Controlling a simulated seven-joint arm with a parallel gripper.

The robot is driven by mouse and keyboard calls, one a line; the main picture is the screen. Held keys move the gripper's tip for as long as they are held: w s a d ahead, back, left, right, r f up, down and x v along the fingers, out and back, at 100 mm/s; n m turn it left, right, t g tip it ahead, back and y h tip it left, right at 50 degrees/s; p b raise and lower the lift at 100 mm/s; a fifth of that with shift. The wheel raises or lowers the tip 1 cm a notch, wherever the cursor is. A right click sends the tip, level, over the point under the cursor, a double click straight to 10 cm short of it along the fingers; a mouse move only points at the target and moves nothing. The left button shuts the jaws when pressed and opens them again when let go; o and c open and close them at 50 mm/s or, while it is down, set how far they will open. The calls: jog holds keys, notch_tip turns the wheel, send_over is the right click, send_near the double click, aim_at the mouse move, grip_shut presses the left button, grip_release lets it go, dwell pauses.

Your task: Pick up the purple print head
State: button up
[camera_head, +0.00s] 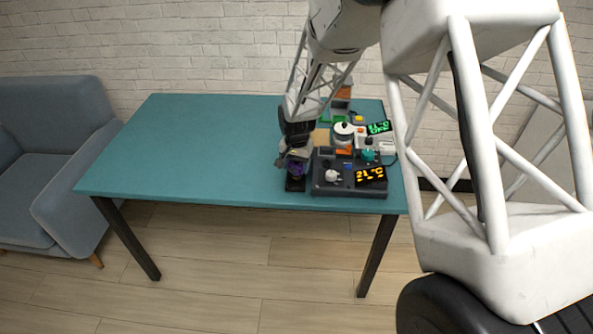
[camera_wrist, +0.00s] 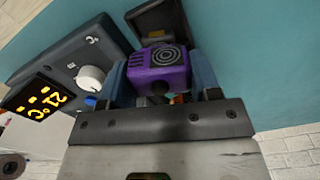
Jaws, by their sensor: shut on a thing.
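The purple print head (camera_wrist: 158,68) shows in the wrist view between the two fingers of my gripper (camera_wrist: 160,85). It has a round dark grille and several slots on its faces. In the head view the purple print head (camera_head: 296,168) is small and partly hidden by my gripper (camera_head: 296,160). My gripper is shut on it, near the table's front edge. A dark square holder (camera_head: 295,185) lies just below it; I cannot tell whether the two touch.
A dark console with an orange display (camera_head: 340,190) stands right beside my gripper. The left of the teal table (camera_head: 180,150) is clear.

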jog(key=s+d, duration=0.2)
jog(key=s, duration=0.5)
jog(key=s+d+r, duration=0.1)
jog(key=s+d, duration=0.2)
jog(key=s, duration=0.5)
jog(key=shift+r, duration=0.2)
jog(key=shift+s, duration=0.1)
jog(key=shift+m, duration=0.4)
jog(key=w, duration=0.4)
jog(key=w+r, duration=0.1)
jog(key=w, duration=0.3)
jog(key=w+d+r, duration=0.1)
jog(key=w, duration=0.3)
jog(key=shift+r, duration=0.15)
jog(key=w+d+r, duration=0.1)
jog(key=w+d, duration=0.1)
jog(key=w, duration=0.5)
jog(key=w+d+r+m, duration=0.1)
jog(key=w+d+r, duration=0.1)
jog(key=w, duration=0.6)
jog(key=shift+w, duration=0.25)
jog(key=shift+r, duration=0.1)
jog(key=shift+f, duration=0.2)
jog(key=shift+f, duration=3.05)
jog(key=shift+f, duration=0.5)
